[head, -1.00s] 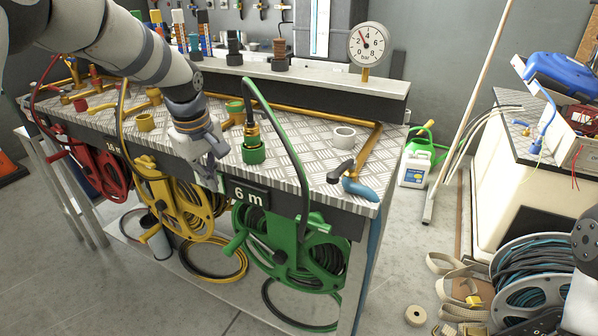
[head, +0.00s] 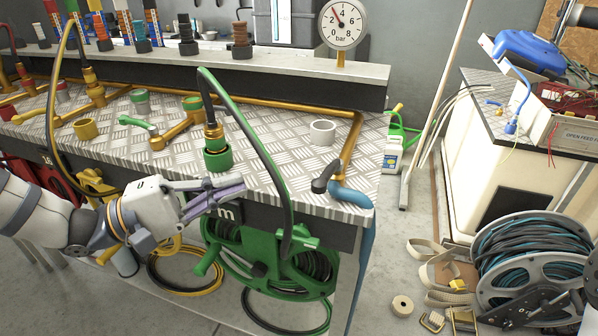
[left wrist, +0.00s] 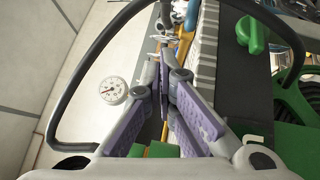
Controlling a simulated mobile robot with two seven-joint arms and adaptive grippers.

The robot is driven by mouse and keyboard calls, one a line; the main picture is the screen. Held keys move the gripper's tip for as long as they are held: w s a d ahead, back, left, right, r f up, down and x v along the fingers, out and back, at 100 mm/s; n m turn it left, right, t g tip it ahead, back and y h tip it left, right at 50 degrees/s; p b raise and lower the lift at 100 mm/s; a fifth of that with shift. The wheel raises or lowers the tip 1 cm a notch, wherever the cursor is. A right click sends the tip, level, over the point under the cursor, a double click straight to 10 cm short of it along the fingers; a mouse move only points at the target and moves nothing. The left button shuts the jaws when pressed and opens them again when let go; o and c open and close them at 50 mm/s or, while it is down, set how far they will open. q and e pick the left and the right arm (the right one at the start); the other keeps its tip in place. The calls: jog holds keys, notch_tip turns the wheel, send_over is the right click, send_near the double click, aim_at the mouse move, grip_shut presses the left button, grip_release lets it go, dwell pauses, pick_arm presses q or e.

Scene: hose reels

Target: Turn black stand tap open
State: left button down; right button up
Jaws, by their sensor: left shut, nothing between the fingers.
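The black tap lever (head: 325,178) sits on the pipe end at the right front corner of the bench, with a blue hose (head: 352,196) running from it and down over the edge. In the left wrist view the dark lever (left wrist: 165,18) is small at the top, beyond the fingertips. My left gripper (head: 240,187) is shut and empty, pointing right toward the tap. It is at the bench's front edge, above the green reel and left of the tap, clearly apart from it. Its purple fingers (left wrist: 163,62) also show in the wrist view. My right gripper is not in view.
A green hose (head: 247,130) arches from a green-collared fitting over the front edge, between my left gripper and the tap. The green reel (head: 280,265) hangs below. A white ring (head: 322,132) stands behind the tap. A pressure gauge (head: 342,25) rises at the back.

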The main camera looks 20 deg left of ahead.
aim_at(329, 174)
pick_arm(q)
jog(key=x, duration=0.2)
jog(key=b+x, duration=0.1)
jog(key=x, duration=0.1)
jog(key=f+x, duration=0.1)
jog(key=x, duration=0.1)
jog(key=shift+w+d, duration=0.1)
jog(key=d, duration=0.1)
jog(key=d+r, duration=0.1)
jog(key=d, duration=0.2)
jog(key=shift+s+r+b, duration=0.2)
jog(key=shift+r+b, duration=0.1)
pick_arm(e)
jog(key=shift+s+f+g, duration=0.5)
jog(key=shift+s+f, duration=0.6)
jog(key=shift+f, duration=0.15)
